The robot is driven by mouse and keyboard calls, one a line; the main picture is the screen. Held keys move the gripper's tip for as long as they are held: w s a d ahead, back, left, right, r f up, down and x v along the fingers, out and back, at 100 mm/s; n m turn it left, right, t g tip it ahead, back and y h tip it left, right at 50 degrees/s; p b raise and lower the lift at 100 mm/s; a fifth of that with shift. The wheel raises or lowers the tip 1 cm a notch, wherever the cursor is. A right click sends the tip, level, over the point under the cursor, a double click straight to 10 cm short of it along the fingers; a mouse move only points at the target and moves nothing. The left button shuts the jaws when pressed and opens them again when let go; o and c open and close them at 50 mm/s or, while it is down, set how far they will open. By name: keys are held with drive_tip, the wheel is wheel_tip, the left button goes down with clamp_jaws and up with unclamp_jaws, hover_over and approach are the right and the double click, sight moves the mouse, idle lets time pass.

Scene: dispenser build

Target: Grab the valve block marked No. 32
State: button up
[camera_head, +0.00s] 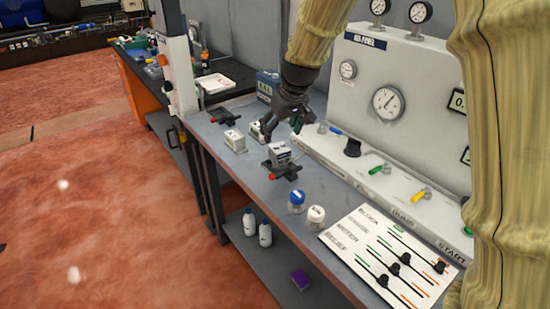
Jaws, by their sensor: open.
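Several small pale blocks stand on the grey bench, and their markings are too small to read, so I cannot tell which one is No. 32. One whitish block (235,140) stands at the left. A second block (256,131) stands close beside my gripper, partly hidden by it. A grey block (279,153) sits on a black fixture with a red tip. My dark gripper (278,130) points down, open, just right of the second block and behind the grey one. I cannot tell whether a finger touches a block.
An empty-looking black fixture (225,117) lies further back. A blue box (267,85) stands behind my gripper. Two small jars (316,217) and a white diagram board (394,259) are at the front. The gauge panel (400,110) borders the bench on the right.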

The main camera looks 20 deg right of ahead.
sight(280, 148)
drive_tip(key=f, duration=0.1)
drive_tip(key=d+f, duration=0.1)
drive_tip(key=f, duration=0.1)
drive_tip(key=shift+w+d, duration=0.25)
drive_tip(key=shift+w, duration=0.05)
drive_tip(key=shift+s+p+x, duration=0.2)
drive_tip(key=shift+p+x, duration=0.75)
drive_tip(key=shift+x, duration=2.15)
drive_tip(key=shift+a, duration=0.15)
clamp_jaws()
